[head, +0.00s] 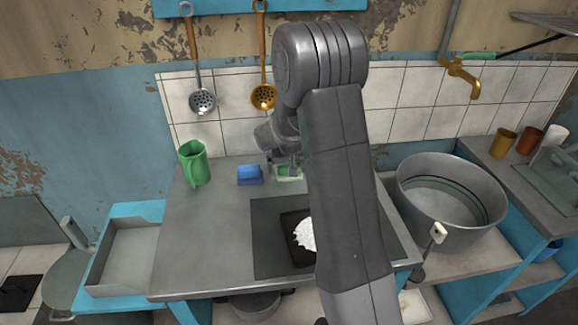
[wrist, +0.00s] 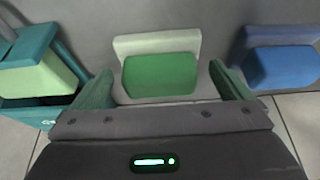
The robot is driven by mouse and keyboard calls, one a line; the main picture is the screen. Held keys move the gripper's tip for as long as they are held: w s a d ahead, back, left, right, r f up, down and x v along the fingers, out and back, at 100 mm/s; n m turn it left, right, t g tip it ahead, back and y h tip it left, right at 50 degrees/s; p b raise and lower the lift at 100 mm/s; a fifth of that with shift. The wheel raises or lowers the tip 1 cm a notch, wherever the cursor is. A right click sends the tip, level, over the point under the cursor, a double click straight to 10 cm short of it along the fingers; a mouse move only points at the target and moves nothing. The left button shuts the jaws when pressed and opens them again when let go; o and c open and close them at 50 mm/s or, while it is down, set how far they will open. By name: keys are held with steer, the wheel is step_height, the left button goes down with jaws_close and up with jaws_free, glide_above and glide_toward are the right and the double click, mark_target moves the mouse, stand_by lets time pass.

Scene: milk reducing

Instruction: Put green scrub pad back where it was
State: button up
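The green scrub pad (wrist: 160,75) rests against a pale whitish holder (wrist: 157,42) in the wrist view. My gripper (wrist: 161,70) is open, with one green finger on each side of the pad and a small gap showing at both sides. In the head view, my gripper (head: 283,161) is low over the back of the grey counter, and my arm hides part of that area. A blue pad (wrist: 281,66) in a blue holder is to the right in the wrist view. A light green pad (wrist: 38,77) in a teal holder is to the left.
A dark tray (head: 293,251) with a white heap lies toward the front, partly behind my arm. A large metal pot (head: 452,220) stands at right. The counter's left part is clear.

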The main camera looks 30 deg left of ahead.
steer(key=shift+r, duration=0.4)
steer(key=v, duration=1.1)
steer(key=shift+r, duration=0.25)
